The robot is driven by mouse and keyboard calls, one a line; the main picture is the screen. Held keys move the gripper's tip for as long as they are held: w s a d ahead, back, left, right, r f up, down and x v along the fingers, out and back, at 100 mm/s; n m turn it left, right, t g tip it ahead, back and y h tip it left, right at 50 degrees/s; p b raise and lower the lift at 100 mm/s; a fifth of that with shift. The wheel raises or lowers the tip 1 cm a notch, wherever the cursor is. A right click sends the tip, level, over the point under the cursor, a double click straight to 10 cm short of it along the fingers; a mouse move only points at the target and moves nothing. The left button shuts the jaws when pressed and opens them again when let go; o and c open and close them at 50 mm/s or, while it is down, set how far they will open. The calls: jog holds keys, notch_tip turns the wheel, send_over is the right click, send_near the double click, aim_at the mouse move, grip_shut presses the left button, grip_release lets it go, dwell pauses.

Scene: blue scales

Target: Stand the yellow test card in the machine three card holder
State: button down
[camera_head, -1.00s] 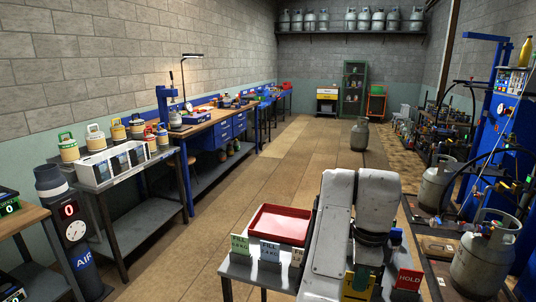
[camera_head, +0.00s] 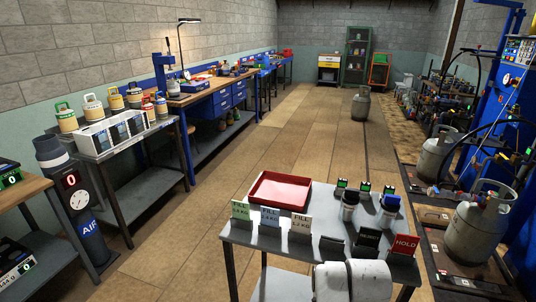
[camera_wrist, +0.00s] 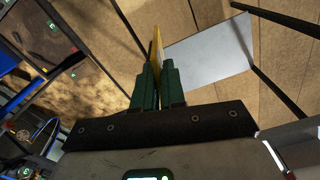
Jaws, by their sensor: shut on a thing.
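My gripper (camera_wrist: 158,88) has green fingers and is shut on the yellow test card (camera_wrist: 156,48), which shows as a thin edge sticking out beyond the fingertips in the wrist view. In the head view the gripper and the card are out of sight; only a white part of my arm shows at the bottom. A dark, empty-looking holder (camera_head: 332,246) stands on the near table's front edge, left of another dark holder (camera_head: 368,239). I cannot tell which holder belongs to machine three.
The grey table (camera_head: 325,220) carries a red tray (camera_head: 280,190), green and white FILL cards (camera_head: 270,217), a red HOLD card (camera_head: 404,245) and small canisters (camera_head: 388,211). Gas cylinders (camera_head: 480,228) stand on scales at the right. The floor left of the table is clear.

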jog(key=s+d+f+n, duration=0.1)
jog(key=s+f+n, duration=0.4)
jog(key=s+n, duration=0.1)
jog(key=shift+d+f+n, duration=0.15)
jog(key=shift+f+n, duration=0.2)
jog(key=shift+n, duration=0.05)
jog(key=shift+d, duration=0.15)
